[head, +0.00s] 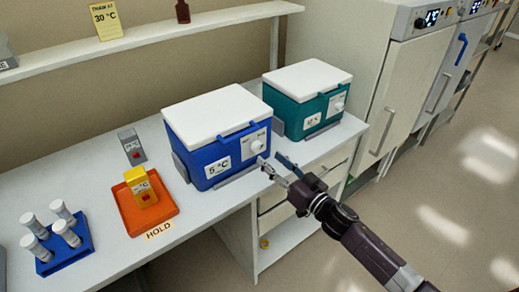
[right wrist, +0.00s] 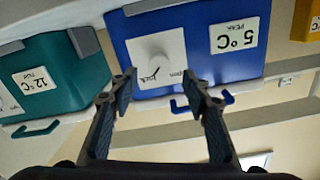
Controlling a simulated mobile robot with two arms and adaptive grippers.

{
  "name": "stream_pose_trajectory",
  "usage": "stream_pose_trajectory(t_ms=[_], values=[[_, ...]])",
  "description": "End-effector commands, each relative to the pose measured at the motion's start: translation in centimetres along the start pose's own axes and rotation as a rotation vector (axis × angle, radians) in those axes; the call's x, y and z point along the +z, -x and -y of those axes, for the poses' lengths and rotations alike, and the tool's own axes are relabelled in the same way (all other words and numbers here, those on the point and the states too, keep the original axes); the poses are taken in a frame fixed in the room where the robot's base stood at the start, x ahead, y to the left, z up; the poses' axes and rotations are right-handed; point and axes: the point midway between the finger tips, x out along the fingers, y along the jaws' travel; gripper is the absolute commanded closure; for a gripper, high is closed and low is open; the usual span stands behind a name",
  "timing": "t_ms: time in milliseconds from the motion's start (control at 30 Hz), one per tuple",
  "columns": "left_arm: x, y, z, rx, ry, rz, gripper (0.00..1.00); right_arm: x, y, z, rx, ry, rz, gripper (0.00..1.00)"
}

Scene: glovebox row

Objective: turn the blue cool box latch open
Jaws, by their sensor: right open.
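The blue cool box (head: 207,163) stands on the bench with its white lid down and a 5 °C label on its front. Its latch is a round white knob (head: 257,146) on a pale plate at the right of the front. My right gripper (head: 271,160) is open and empty, just in front of the knob and apart from it. In the right wrist view, which is upside down, the blue box (right wrist: 196,50) fills the middle and the knob (right wrist: 158,66) lies between the open fingertips (right wrist: 160,78). The knob's exact pointing is too small to tell. My left gripper is not in view.
A teal cool box (head: 290,115) with a 12 °C label stands close at the right. Open floor lies at the right.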

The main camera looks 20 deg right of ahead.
Motion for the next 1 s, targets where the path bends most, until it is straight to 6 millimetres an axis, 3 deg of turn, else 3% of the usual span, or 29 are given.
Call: stream_pose_trajectory(t_ms=[333,767,1000], values=[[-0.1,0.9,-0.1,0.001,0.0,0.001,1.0,-0.1,-5.1,0.0,0.001,0.0,-0.001,0.56],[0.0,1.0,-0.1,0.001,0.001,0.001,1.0,0.0,-6.2,0.0,0.001,0.001,0.001,0.56],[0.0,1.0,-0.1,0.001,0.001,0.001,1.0,0.0,-6.2,-0.1,0.002,0.001,0.001,0.8]])
